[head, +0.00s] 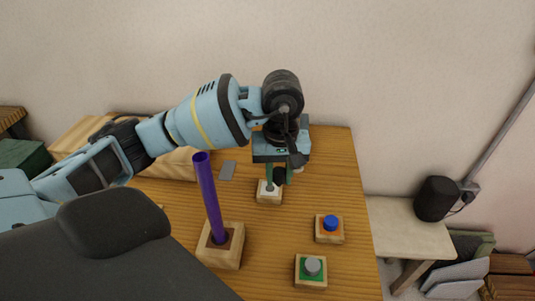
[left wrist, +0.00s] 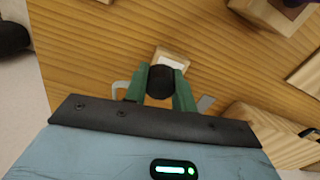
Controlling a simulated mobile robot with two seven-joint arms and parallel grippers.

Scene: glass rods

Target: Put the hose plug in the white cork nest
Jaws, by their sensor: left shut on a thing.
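My left gripper (head: 273,176) hangs over the far middle of the table, its green fingers pointing down. It is shut on the hose plug (left wrist: 161,82), a black round piece that sits between the fingertips in the left wrist view. The plug also shows as a dark shape in the head view (head: 280,176). The white cork nest (head: 262,197), a wooden block with a white top, is right below the fingers. It shows beyond the plug in the left wrist view (left wrist: 172,56). Whether the plug touches the nest I cannot tell. My right gripper is out of view.
A purple rod (head: 208,195) stands tall in a wooden block (head: 220,256) at front left. A blue plug (head: 330,222) sits in an orange-topped block, and a grey plug (head: 312,265) in a green-topped block. A flat grey piece (head: 227,170) lies left of the nest.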

